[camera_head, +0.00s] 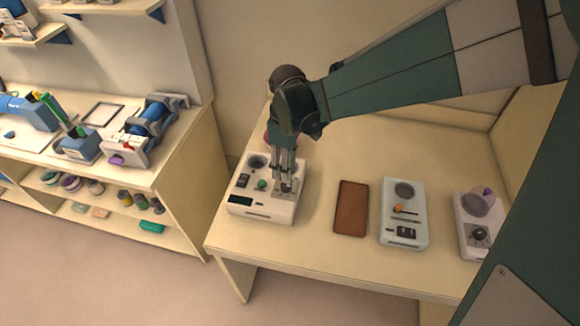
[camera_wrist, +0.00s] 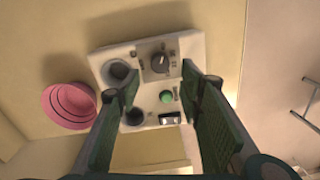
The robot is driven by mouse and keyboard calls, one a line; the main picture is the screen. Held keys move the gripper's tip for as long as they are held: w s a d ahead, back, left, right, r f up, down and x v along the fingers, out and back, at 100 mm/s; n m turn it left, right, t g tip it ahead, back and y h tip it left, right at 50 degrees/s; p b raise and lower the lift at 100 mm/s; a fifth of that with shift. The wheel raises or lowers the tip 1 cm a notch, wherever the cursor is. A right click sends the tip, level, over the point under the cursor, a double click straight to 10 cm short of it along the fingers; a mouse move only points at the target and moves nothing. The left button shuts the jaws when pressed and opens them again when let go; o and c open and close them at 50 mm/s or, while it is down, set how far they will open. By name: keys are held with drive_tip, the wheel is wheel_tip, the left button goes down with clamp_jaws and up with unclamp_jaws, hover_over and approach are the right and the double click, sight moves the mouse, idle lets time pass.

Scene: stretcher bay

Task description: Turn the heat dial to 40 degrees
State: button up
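A white control unit (camera_head: 262,207) stands at the left end of the table, under my gripper (camera_head: 285,186). In the wrist view, a dark dial (camera_wrist: 160,63) with a light pointer line and small marks sits on a grey panel of the unit (camera_wrist: 190,48). The marks are too small to read. My gripper (camera_wrist: 160,85) is open, with one finger on each side of the dial's line and nothing held. I cannot tell whether the fingertips touch the dial. In the head view the fingers hide most of the dial.
The unit also bears a green button (camera_wrist: 166,97), a switch (camera_wrist: 170,118) and round dark parts (camera_wrist: 117,70). A pink bowl (camera_wrist: 70,105) stands beside it. To the right are a brown tray (camera_head: 351,207) and two more white devices (camera_head: 404,228) (camera_head: 472,240).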

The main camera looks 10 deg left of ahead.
sight(286, 185)
drive_tip(key=shift+f, duration=0.15)
drive_tip(key=shift+s+f, duration=0.15)
drive_tip(key=shift+f, duration=3.6)
drive_tip(key=shift+c, duration=0.7)
drive_tip(key=c, duration=0.8)
